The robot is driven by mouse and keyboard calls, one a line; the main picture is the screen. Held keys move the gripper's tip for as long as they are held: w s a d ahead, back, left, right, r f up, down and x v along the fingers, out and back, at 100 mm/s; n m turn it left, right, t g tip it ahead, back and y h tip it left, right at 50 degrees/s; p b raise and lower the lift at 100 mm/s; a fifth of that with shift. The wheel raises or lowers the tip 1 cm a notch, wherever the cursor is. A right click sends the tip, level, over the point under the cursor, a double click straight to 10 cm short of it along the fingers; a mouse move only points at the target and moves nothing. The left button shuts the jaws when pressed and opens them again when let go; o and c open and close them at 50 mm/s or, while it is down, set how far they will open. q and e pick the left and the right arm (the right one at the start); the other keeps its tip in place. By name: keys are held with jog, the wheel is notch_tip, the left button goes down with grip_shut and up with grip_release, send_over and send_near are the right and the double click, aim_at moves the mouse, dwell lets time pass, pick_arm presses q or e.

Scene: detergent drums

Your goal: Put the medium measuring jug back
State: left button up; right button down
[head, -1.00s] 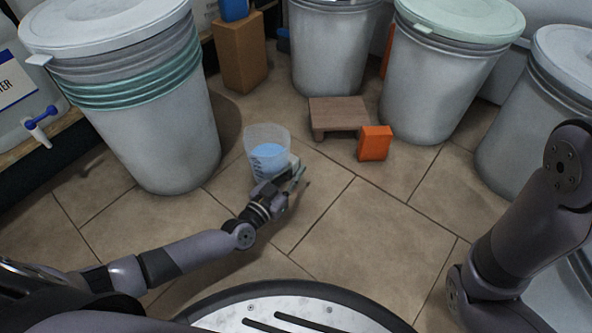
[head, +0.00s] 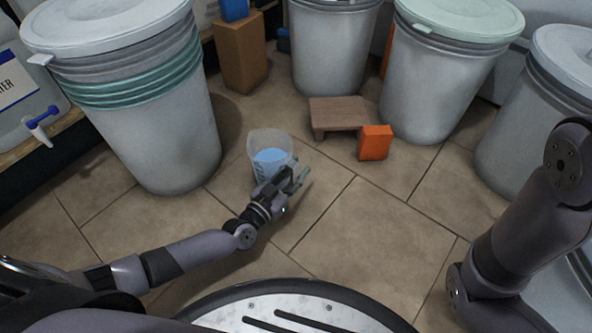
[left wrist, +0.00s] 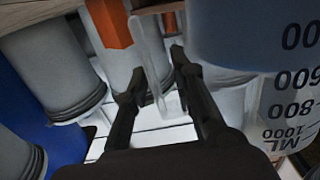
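The clear measuring jug (head: 257,146), with blue contents, is at the middle left of the head view and leans a little. Its markings side (left wrist: 290,100) fills the right of the left wrist view. My left gripper (head: 298,179) is at the jug's right side. In the left wrist view the two dark fingers (left wrist: 156,84) stand on either side of the clear handle (left wrist: 150,50) and appear closed on it. The jug's base is partly hidden by the gripper. My right arm shows at the right of the head view, but its gripper does not.
A low wooden stand (head: 338,113) is behind the jug, with an orange box (head: 375,143) at its right front. A large lidded drum (head: 155,140) stands left of the jug. More drums (head: 435,85) and a brown box (head: 240,55) stand behind. The tiled floor (head: 370,215) in front is clear.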

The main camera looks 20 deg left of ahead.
pick_arm(q)
jog(key=shift+f, duration=0.2)
jog(key=shift+r, duration=0.3)
jog(key=p+v, duration=0.6)
jog(key=v, duration=0.6)
jog(key=shift+r, duration=0.4)
jog(key=o, duration=1.8)
jog(key=shift+w, duration=0.1)
